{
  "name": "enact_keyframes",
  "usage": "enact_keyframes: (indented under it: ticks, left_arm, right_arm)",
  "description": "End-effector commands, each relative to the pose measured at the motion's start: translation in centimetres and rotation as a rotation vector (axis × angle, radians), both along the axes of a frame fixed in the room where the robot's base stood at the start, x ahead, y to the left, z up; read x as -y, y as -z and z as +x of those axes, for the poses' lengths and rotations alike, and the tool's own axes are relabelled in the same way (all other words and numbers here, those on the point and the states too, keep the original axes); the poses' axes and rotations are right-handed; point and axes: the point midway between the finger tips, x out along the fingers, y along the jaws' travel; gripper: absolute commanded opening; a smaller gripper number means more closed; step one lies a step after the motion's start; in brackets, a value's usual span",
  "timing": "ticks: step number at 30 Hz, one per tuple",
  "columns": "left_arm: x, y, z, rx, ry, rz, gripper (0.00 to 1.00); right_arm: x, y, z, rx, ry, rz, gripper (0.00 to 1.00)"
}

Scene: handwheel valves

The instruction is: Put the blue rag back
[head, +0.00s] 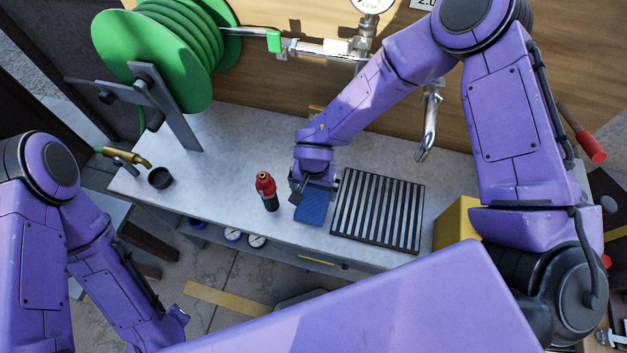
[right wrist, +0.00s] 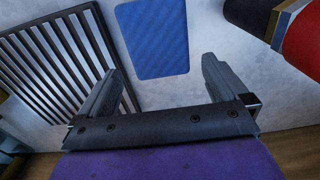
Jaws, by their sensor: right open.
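The blue rag (head: 310,207) lies flat on the grey bench top, between the red and black bottle and the slatted black grate. It also shows in the right wrist view (right wrist: 152,38) as a flat blue rectangle. My right gripper (head: 314,189) is just above the bench at the rag's far edge and partly covers it in the head view. In the right wrist view its two fingers (right wrist: 160,72) are spread and empty, with the rag beyond their tips. My left gripper (head: 174,328) is low at the left, off the bench; its fingers do not show clearly.
The red and black bottle (head: 266,190) stands close left of the rag. The black grate (head: 378,211) lies close right, with a yellow block (head: 457,222) beyond it.

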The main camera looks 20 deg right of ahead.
Motion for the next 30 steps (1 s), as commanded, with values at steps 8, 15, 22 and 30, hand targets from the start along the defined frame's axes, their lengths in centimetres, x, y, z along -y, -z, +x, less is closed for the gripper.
enact_keyframes:
  ticks: [8, 15, 22, 30]
  left_arm:
    - [0.0, 0.8, 0.0, 0.000, 0.000, 0.000, 0.00]
    - [0.0, 0.9, 0.0, 0.000, 0.000, 0.000, 0.00]
    - [0.0, 0.9, 0.0, 0.000, 0.000, 0.000, 0.00]
    - [0.0, 0.9, 0.0, 0.000, 0.000, 0.000, 0.00]
  right_arm:
    - [0.0, -6.1, 0.0, 0.001, 0.002, 0.002, 1.00]
    - [0.0, -7.4, 0.0, -0.001, -0.001, 0.000, 1.00]
    - [0.0, -7.3, 0.0, -0.001, -0.001, 0.000, 1.00]
    - [0.0, -7.3, -0.1, -0.001, -0.001, 0.000, 1.00]
